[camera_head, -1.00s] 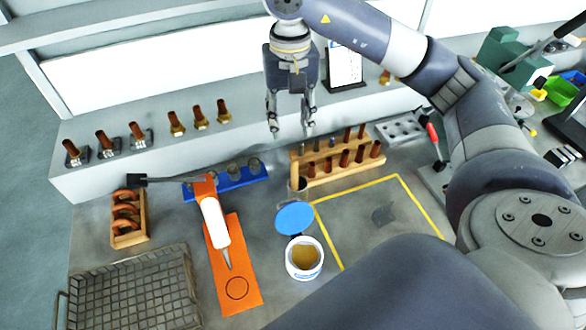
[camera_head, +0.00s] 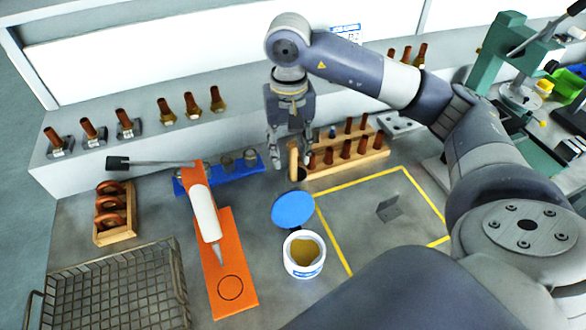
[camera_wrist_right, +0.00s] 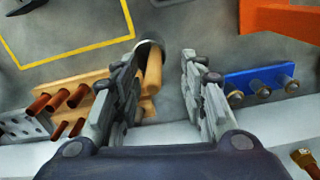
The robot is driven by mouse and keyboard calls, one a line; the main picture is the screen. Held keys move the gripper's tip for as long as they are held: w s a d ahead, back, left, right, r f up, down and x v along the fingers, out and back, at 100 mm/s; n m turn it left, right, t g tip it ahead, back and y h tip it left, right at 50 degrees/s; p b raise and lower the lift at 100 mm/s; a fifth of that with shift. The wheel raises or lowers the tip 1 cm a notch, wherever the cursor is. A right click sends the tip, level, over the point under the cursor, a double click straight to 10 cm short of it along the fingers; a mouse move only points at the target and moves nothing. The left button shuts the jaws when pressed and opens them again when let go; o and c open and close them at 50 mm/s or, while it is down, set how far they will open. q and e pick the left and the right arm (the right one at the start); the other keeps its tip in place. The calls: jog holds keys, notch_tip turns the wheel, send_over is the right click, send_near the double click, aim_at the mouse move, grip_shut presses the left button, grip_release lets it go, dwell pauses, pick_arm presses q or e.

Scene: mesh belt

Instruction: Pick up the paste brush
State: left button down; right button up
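The paste brush seems to be the upright pale wooden handle (camera_head: 293,161) standing in a small dark cup behind the blue lid; its bristles are hidden. In the right wrist view the handle (camera_wrist_right: 153,72) shows between the fingers, nearer the left one, with a gap to the right finger. My right gripper (camera_head: 289,158) is open and points down at the handle, its fingertips around handle height. The open fingers also show in the wrist view (camera_wrist_right: 161,62). Contact cannot be told. My left gripper is not in view.
A wooden rack (camera_head: 347,160) with several brown-handled tools stands just right of the cup. A blue rail (camera_head: 222,176) lies left. A white paste tub (camera_head: 304,254) and blue lid (camera_head: 293,209) are in front. An orange mat (camera_head: 232,275) and wire basket (camera_head: 110,290) lie front left.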

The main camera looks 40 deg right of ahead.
aim_at(293, 166)
jog(key=f, duration=0.1)
jog(key=f+p, duration=0.1)
jog(key=f, duration=0.1)
jog(key=f+p, duration=0.1)
jog(key=f, duration=0.1)
jog(key=shift+d+f, duration=0.1)
jog(key=shift+d, duration=0.3)
jog(key=shift+f, duration=0.3)
grip_shut()
